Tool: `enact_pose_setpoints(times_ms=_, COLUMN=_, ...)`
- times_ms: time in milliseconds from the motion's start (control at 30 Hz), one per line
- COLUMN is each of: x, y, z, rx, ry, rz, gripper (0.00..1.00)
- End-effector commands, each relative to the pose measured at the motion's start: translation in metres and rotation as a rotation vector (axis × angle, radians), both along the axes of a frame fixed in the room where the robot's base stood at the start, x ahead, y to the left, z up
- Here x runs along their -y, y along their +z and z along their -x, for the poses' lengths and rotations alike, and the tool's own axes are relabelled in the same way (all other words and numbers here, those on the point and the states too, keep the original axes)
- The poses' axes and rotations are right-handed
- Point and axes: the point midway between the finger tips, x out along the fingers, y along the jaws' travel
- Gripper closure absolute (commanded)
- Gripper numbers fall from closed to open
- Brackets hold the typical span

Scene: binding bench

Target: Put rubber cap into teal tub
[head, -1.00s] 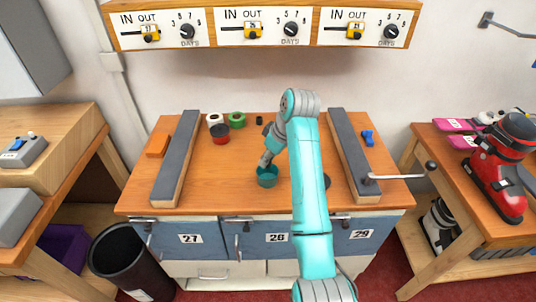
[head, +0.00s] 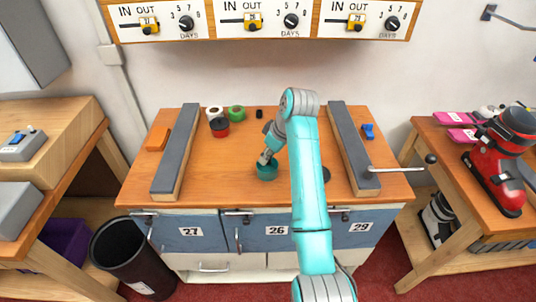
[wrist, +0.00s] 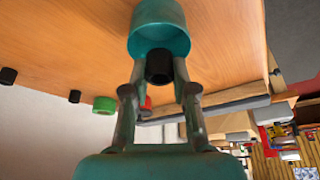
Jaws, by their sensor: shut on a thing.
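The teal tub (head: 267,174) stands on the orange wood bench top, near its front middle. It also shows in the wrist view (wrist: 160,15), with its open mouth facing my gripper. My gripper (head: 265,160) points down at the tub's mouth. In the wrist view its fingers (wrist: 159,80) are shut on a black rubber cap (wrist: 159,66). The cap overlaps the tub's opening there. I cannot tell how far it is inside the rim. In the head view the cap is hidden by my gripper and the tub.
A small black piece (head: 259,114), a green tape roll (head: 236,113), a white roll (head: 214,113) and a red-and-black tin (head: 220,127) stand behind the tub. Long grey-topped rails (head: 176,150) (head: 352,145) flank the work area. The bench between the left rail and the tub is clear.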

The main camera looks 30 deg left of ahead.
Motion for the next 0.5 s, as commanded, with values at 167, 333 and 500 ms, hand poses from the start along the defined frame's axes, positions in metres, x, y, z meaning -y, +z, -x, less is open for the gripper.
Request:
enact_pose_setpoints(times_ms=167, x=0.0001, y=-0.0023, z=0.0001, rx=0.0, ry=0.0, rz=0.0, gripper=0.92)
enact_pose_setpoints(times_ms=333, x=0.0001, y=-0.0045, z=0.0, rx=-0.001, ry=0.0, rz=0.001, gripper=0.92)
enact_pose_setpoints(times_ms=500, x=0.0, y=-0.0067, z=0.0, rx=-0.001, ry=0.0, rz=0.001, gripper=0.92)
